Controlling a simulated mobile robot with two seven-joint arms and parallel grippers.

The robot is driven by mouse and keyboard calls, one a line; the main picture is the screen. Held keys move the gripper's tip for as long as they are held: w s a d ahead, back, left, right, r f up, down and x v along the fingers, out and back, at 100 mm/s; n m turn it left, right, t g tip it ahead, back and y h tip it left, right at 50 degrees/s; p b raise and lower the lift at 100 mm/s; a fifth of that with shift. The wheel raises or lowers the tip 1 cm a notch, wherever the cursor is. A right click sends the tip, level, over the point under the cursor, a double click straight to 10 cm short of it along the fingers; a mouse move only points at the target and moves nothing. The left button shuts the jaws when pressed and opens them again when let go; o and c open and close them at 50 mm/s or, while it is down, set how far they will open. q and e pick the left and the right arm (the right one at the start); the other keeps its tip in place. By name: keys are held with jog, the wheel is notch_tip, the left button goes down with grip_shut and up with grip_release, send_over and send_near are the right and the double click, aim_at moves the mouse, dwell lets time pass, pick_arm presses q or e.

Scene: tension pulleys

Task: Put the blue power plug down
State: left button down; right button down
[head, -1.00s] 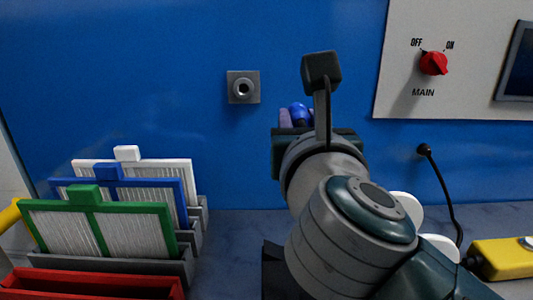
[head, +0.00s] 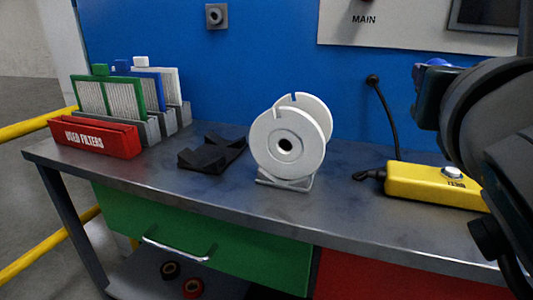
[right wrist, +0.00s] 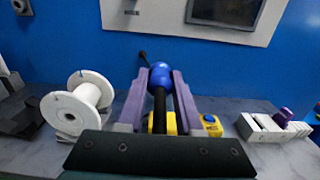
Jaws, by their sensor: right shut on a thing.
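The blue power plug (right wrist: 161,74) is between the purple fingers of my right gripper (right wrist: 157,82) in the right wrist view. My right gripper is shut on it, and a dark cord runs back from the plug towards the palm. In the head view only a bit of the blue plug (head: 437,62) shows at the right, above the bench, by the dark right gripper (head: 420,80). The arm hides the rest. My left gripper is in neither current view.
A yellow power box (head: 430,184) lies on the bench (head: 345,205) below my right gripper. A white spool (head: 284,143) on a stand and a black holder (head: 210,153) are to its left. Filters stand behind the red bin (head: 95,138). A wall socket (head: 216,15) is at the top.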

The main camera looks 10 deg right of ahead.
jog(key=b, duration=0.7)
send_over(393, 233)
notch_tip(393, 233, down, 14)
jog(key=shift+f, duration=0.2)
jog(key=shift+f+b, duration=1.05)
jog(key=shift+f, duration=1.1)
jog(key=shift+f+b, duration=0.6)
jog(key=c, duration=0.6)
grip_release()
jog(key=shift+r, duration=0.1)
